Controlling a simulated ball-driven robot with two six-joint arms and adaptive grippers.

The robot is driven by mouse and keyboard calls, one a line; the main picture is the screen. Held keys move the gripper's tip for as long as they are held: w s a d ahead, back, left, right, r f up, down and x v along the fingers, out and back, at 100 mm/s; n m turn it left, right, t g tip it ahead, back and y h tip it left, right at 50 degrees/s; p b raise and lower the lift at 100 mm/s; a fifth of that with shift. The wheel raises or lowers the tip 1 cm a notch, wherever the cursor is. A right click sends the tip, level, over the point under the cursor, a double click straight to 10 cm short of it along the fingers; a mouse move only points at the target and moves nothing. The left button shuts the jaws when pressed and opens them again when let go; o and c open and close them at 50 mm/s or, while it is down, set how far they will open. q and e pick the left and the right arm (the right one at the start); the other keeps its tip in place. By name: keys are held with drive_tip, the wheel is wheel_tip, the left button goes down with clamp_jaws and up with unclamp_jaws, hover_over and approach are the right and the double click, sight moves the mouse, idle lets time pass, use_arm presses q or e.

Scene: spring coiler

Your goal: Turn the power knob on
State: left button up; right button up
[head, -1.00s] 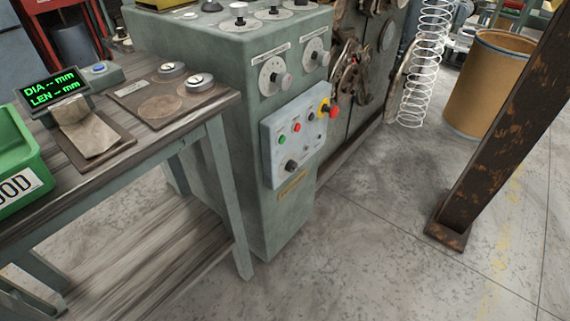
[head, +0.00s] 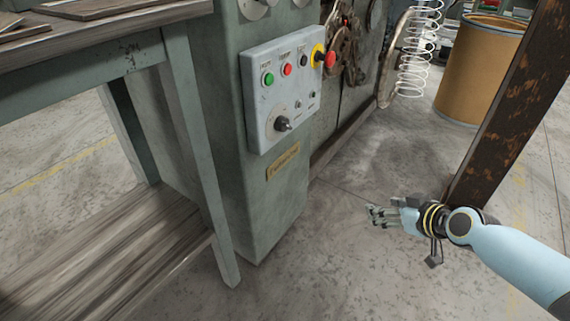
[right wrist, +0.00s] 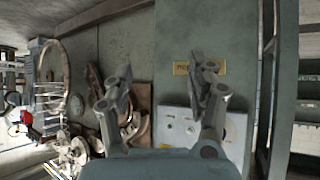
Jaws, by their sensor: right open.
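The power knob (head: 282,124) is a dark knob low on the light grey control panel (head: 262,92), which is fixed to the front of the green-grey machine. The panel also has a green button (head: 268,78), a red button (head: 287,69) and a red emergency stop on a yellow ring (head: 328,59). My right gripper (head: 372,214) is open and empty, to the right of the panel and lower in the picture, apart from it. In the right wrist view its two fingers (right wrist: 158,75) are spread, with the panel (right wrist: 178,128) partly hidden behind them. My left gripper is not in view.
A wooden-topped bench (head: 100,40) with green-grey legs stands left of the machine. A rusty post (head: 500,110) rises at the right, near my right arm. A brown drum (head: 480,75) and a hanging wire coil (head: 418,50) are behind. The floor before the panel is clear.

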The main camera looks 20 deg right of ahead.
drive_tip(key=w+a+r+n+t+y+b, duration=0.2)
drive_tip(key=w+a+r+y+b, duration=0.1)
drive_tip(key=w+b, duration=0.4)
drive_tip(key=n+t+y+b, duration=0.2)
drive_tip(key=n+y+b, duration=0.35)
drive_tip(key=b, duration=0.35)
approach(289, 126)
drive_tip(key=shift+m, duration=0.25)
drive_tip(key=x, duration=1)
drive_tip(key=shift+b, duration=0.4)
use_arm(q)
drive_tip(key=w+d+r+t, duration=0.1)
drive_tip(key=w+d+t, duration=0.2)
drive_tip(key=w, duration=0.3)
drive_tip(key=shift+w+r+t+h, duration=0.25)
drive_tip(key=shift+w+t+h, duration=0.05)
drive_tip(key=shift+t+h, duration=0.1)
use_arm(e)
drive_tip(key=c, duration=1.1)
drive_tip(key=shift+c, duration=0.2)
